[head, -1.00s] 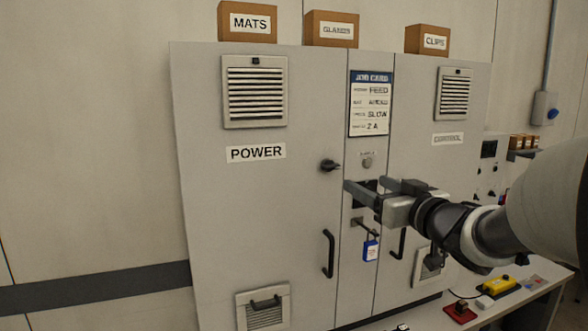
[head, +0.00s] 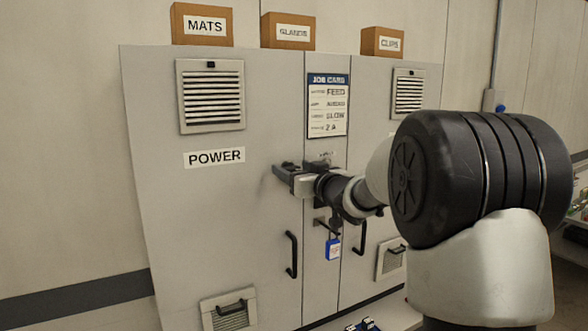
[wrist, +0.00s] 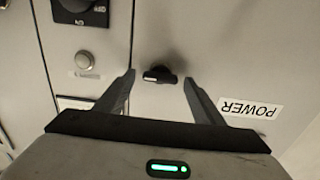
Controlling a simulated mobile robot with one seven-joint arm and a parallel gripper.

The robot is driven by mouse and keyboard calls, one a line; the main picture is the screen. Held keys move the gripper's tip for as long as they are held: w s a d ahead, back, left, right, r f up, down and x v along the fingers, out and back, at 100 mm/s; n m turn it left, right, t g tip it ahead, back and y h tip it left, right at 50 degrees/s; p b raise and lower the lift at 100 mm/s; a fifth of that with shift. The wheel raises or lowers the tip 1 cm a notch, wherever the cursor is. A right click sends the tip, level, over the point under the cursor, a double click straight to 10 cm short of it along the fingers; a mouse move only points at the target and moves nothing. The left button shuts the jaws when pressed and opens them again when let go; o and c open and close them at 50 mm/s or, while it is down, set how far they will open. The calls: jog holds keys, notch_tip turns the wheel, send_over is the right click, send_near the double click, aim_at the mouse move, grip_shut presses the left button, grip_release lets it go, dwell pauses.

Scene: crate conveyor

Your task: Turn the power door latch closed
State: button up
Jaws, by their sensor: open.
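The POWER door (head: 215,210) is the grey left cabinet door, with a POWER label (head: 214,157). Its latch, a small black knob (wrist: 158,75), shows in the wrist view between and just beyond my fingertips, with its bar lying roughly across the picture. In the head view my gripper hides the latch. My gripper (head: 278,169) is in front of the latch, and it also shows in the wrist view (wrist: 158,78) with its two fingers wide apart. Nothing is between the fingers except the view of the latch; I cannot tell whether they touch it.
A black door handle (head: 291,254) is below my gripper. A blue padlock (head: 333,249) hangs on the centre strip under a job card (head: 328,105). Boxes labelled MATS (head: 202,25), GLANDS (head: 288,32) and CLIPS (head: 382,42) stand on top of the cabinet.

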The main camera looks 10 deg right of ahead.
jog(key=c, duration=1)
jog(key=shift+c, duration=0.2)
